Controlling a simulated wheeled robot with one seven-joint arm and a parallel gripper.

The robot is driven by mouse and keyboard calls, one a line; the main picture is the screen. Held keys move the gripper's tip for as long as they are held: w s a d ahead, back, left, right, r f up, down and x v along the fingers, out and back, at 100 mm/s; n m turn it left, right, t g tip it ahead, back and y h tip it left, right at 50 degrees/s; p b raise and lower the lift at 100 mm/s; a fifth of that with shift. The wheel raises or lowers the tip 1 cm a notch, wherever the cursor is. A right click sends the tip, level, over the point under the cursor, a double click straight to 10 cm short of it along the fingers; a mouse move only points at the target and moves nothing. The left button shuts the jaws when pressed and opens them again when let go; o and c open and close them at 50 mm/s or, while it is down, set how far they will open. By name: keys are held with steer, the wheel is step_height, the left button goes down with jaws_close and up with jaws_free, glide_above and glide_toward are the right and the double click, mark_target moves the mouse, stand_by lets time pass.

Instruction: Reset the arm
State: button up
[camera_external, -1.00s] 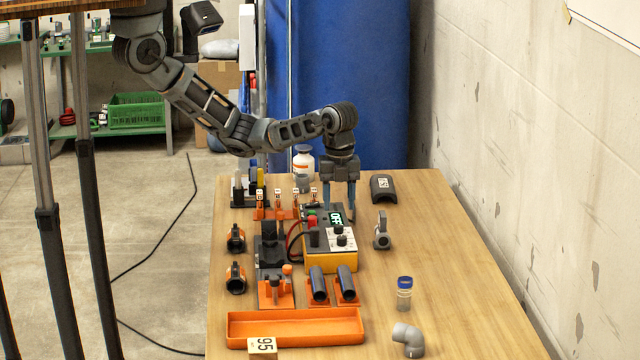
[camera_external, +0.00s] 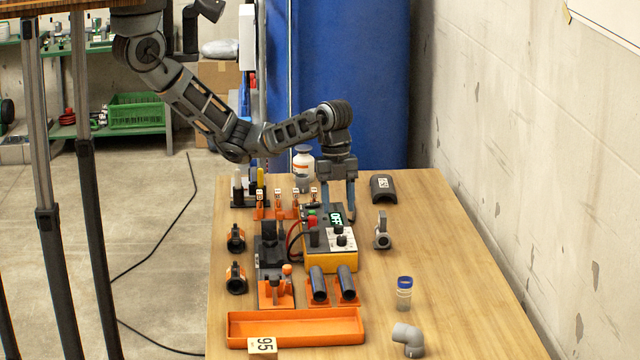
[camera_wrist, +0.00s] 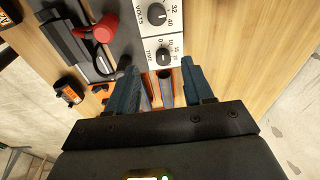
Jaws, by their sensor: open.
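My gripper (camera_external: 338,200) hangs pointing down over the far end of the control box, and its jaws are apart with nothing between them. The control box (camera_external: 330,240), yellow and white with black knobs and a display reading OFF, stands mid-table. In the wrist view my two blue-grey fingers (camera_wrist: 160,80) are spread on either side of the box's lower edge. The box's white face with its VOLTS and TIME knobs (camera_wrist: 163,55) shows just beyond them. Whether the fingers touch the box cannot be told.
The wooden table (camera_external: 440,260) holds an orange tray (camera_external: 295,341), two dark pipes (camera_external: 333,284) in orange holders, a grey elbow (camera_external: 408,339), a blue-capped jar (camera_external: 404,292), a grey clamp (camera_external: 382,231) and a black half-shell (camera_external: 383,188). A white bottle (camera_external: 303,165) stands behind. The right side is mostly clear.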

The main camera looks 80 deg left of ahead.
steer(key=s+d+f+n+t+h, duration=0.1)
steer(key=s+d+n+t+h, duration=0.25)
steer(key=d, duration=0.35)
steer(key=s+d+n+t+h, duration=0.2)
steer(key=d+n+h, duration=0.2)
steer(key=d+h, duration=0.15)
steer(key=s+a+f+n+t+y, duration=0.2)
steer(key=s+a+n+t+y, duration=0.25)
steer(key=s+a, duration=0.35)
steer(key=s+a+f+n+t+y, duration=0.3)
steer(key=s+a+n, duration=0.3)
steer(key=s+a, duration=0.25)
steer(key=s+a+r+y, duration=0.1)
steer(key=s+a+r, duration=0.3)
steer(key=s+a, duration=0.2)
steer(key=s+a+r+t+y, duration=0.1)
steer(key=s+a+r+y, duration=0.1)
steer(key=s+a+r, duration=0.2)
steer(key=s+a, duration=0.2)
steer(key=s, duration=0.2)
steer(key=shift+s, duration=0.3)
stand_by(0.7)
